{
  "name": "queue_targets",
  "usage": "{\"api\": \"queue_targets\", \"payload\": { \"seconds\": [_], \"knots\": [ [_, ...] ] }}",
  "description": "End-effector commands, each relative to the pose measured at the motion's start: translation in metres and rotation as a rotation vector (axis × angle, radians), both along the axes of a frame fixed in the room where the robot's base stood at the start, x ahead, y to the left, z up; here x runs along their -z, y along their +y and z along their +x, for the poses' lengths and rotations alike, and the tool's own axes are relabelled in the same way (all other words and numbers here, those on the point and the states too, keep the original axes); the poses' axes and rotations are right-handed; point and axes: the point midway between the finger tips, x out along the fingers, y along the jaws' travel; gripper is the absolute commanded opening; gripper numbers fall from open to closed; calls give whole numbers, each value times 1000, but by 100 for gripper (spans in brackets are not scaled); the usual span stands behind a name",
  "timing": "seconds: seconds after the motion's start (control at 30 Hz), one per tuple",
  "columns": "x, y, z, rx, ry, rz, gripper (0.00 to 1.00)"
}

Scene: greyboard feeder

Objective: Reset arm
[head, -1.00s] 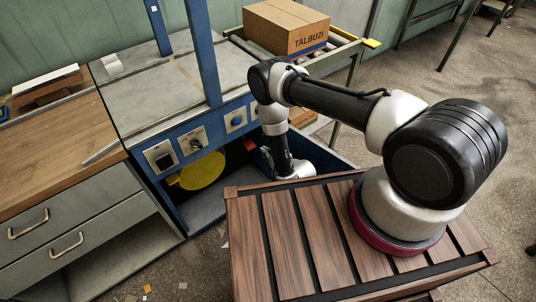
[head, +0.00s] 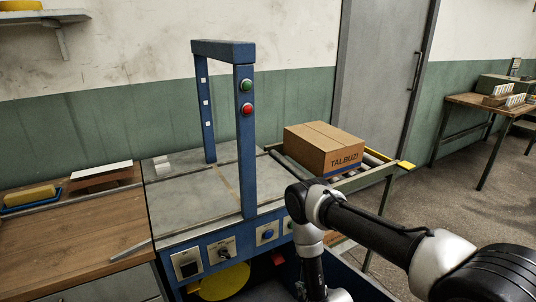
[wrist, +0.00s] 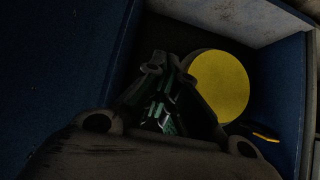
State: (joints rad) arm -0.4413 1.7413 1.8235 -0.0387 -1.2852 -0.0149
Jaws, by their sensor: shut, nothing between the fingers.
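My arm reaches from the lower right of the head view and bends down in front of the blue machine (head: 243,160). My gripper (wrist: 168,66) shows in the dark wrist view, shut and empty, inside a blue-walled compartment (wrist: 65,75) under the machine's table. In the head view the gripper itself is out of sight below the wrist joints. A yellow disc (wrist: 220,85) stands just right of the fingers in the wrist view; it also shows low in the head view (head: 225,282). I cannot tell whether the fingers touch it.
The machine's front panel (head: 232,248) with switches is close to my arm. A cardboard box (head: 322,148) sits on a roller conveyor at the right. A wooden worktop (head: 80,235) stands at the left. Open floor (head: 450,195) lies to the right.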

Motion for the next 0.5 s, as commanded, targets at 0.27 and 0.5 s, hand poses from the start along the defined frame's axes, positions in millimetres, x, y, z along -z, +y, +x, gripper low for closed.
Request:
{"api": "queue_targets", "payload": {
  "seconds": [0.27, 0.5],
  "knots": [
    [21, -50, -92, 9, 528, -268, 0],
    [-92, -72, -94, 58, 819, -398, 0]
  ]
}}
